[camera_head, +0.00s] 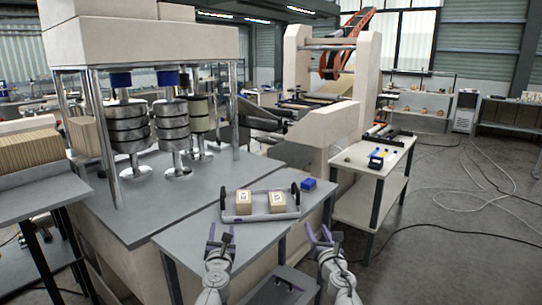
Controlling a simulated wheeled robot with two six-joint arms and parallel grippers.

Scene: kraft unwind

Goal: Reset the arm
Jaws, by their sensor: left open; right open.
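My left gripper (220,236) is open and empty over the front part of the grey table, short of the tray. My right gripper (318,236) is open and empty just past the table's right front edge. Both arms come up from the bottom of the view, with the grippers apart and pointing away from me. Neither gripper touches an object that I can see.
A tray (235,217) with dark end handles holds two kraft-coloured blocks on the grey table (192,242). A press with metal cylinders (127,128) stands at left. A side table (353,176) carries small tools. Cables cross the right floor.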

